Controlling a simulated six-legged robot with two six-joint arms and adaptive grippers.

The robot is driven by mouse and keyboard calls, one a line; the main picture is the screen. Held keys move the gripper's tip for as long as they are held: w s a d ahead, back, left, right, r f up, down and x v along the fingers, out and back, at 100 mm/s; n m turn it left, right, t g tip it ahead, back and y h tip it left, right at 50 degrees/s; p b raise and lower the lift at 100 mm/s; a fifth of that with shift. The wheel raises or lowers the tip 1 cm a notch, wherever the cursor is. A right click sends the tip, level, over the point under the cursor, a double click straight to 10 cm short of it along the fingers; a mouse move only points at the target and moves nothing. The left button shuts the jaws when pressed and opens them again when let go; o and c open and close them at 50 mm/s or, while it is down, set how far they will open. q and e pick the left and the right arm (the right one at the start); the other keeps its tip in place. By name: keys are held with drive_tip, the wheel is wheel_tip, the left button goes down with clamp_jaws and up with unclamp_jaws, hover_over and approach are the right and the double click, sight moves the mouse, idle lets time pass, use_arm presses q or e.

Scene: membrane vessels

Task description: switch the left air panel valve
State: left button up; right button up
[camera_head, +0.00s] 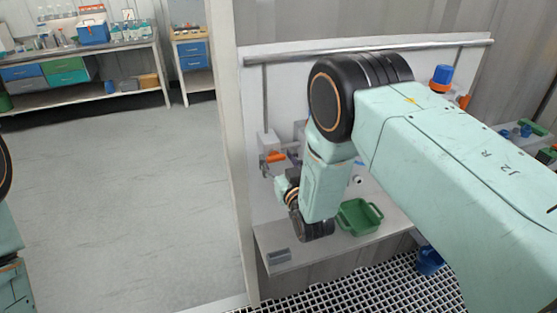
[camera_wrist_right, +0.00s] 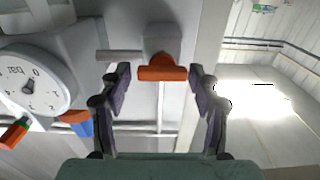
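The left air panel valve has an orange handle, which shows in the wrist view (camera_wrist_right: 163,72) as a crosswise bar on a grey body. In the head view the orange handle (camera_head: 275,157) is at the panel's left side. My right gripper (camera_wrist_right: 160,76) is open, with one dark finger on each side of the handle. The handle's ends lie close to the fingertips; I cannot tell whether they touch. In the head view my right arm hides most of the panel and the gripper is hard to make out. My left gripper is out of view.
A round pressure gauge (camera_wrist_right: 35,82) is left of the valve in the wrist view, with another orange handle (camera_wrist_right: 14,133) below it. Under the panel, a shelf holds a green basket (camera_head: 358,218) and a grey block (camera_head: 278,256). Open floor (camera_head: 130,190) lies left.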

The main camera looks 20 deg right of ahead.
drive_tip(key=shift+a+r, duration=0.1)
drive_tip(key=shift+a, duration=0.15)
drive_tip(key=shift+c, duration=1.3)
drive_tip(key=shift+d, duration=0.2)
drive_tip(key=c, duration=0.5)
drive_tip(key=shift+c, duration=0.4)
drive_tip(key=shift+a, duration=0.15)
